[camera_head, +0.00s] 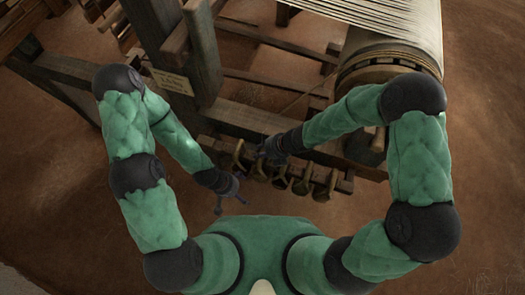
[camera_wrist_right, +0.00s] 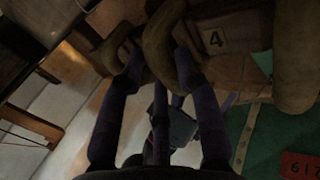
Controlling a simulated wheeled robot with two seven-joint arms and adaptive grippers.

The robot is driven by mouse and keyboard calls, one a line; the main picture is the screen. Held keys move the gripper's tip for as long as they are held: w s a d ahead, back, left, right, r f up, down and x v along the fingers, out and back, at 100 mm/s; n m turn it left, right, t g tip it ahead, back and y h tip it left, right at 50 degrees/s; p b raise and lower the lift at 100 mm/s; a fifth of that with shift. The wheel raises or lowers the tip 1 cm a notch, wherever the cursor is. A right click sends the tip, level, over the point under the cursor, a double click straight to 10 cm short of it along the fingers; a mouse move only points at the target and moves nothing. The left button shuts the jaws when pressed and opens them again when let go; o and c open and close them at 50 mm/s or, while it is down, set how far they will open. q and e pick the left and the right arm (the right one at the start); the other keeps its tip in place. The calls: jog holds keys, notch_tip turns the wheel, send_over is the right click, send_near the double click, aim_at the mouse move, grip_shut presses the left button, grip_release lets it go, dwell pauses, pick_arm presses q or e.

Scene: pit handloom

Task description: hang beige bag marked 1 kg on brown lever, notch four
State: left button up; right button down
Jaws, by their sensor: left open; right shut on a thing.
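My right gripper (camera_head: 264,152) is at the wooden bar (camera_head: 345,183) in the head view. I cannot tell whether this piece belongs to the beige bag; no 1 kg mark is readable. A plate marked 4 (camera_wrist_right: 214,40) sits on brown wood just right of the fingers. My left gripper (camera_head: 229,200) is open and empty, below and left of the right one, apart from the bar. The brown lever is not clearly distinguishable.
Several olive-brown curved pieces (camera_head: 302,186) line the bar. A wooden loom post (camera_head: 203,52) with a small sign (camera_head: 172,82) stands at upper left. A thread-wound roller (camera_head: 385,65) lies at upper right. Bare brown floor (camera_head: 60,190) is clear at left.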

dwell(0.3)
jog(key=c, duration=0.8)
grip_release()
jog(key=shift+f, duration=0.1)
jog(key=shift+v, duration=6)
